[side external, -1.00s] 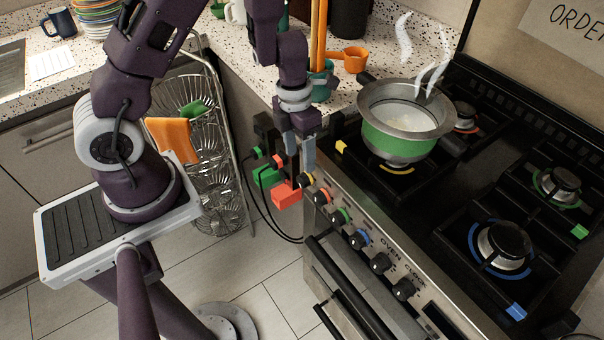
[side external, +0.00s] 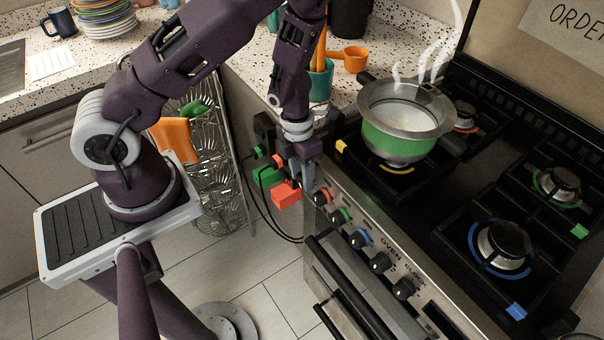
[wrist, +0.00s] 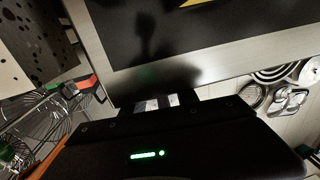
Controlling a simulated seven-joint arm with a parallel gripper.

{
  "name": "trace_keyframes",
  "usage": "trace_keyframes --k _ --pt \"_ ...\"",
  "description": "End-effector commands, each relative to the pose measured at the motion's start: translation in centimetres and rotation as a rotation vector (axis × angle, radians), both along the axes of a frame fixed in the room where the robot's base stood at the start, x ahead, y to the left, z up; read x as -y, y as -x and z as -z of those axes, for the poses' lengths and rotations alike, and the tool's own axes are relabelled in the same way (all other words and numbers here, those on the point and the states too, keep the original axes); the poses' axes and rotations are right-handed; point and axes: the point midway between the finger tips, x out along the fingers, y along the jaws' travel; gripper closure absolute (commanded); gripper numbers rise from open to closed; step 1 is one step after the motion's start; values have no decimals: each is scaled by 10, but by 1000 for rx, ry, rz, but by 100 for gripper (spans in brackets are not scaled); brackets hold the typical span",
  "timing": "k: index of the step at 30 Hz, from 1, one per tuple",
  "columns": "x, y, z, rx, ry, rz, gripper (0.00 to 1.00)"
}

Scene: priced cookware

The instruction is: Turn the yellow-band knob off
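My gripper (side external: 302,180) points down at the left end of the stove's front panel, where the yellow-band knob is hidden behind its fingers in the side view. The fingers look close to the knob's place, but I cannot tell whether they touch it or how far apart they are. In the wrist view, the pale fingertips (wrist: 160,102) show close together against the stove's front edge, and no knob is visible. A green-banded pot (side external: 398,137) of steaming, whitish contents stands on the yellow-ringed burner (side external: 397,169).
The orange-red-band knob (side external: 321,197) is just right of my gripper, then the green-band knob (side external: 340,215) and blue-band knob (side external: 360,238). An oven handle (side external: 345,285) sticks out below. Red (side external: 286,195) and green plugs with cables hang at the left. A wire rack (side external: 215,165) stands further left.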

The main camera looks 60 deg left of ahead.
Motion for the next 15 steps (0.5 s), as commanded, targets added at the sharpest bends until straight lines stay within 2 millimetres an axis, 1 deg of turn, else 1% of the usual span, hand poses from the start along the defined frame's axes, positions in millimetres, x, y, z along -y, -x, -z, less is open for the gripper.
trace_keyframes --k 1,2,3,5,11,15 --pt "0 0 0 0 0 0 76" --pt "0 0 0 0 0 0 82" --pt "0 0 0 0 0 0 90" --pt "0 0 0 0 0 0 100" --pt "-1 0 0 1 12 -2 100" --pt "-3 0 0 0 58 -5 100"
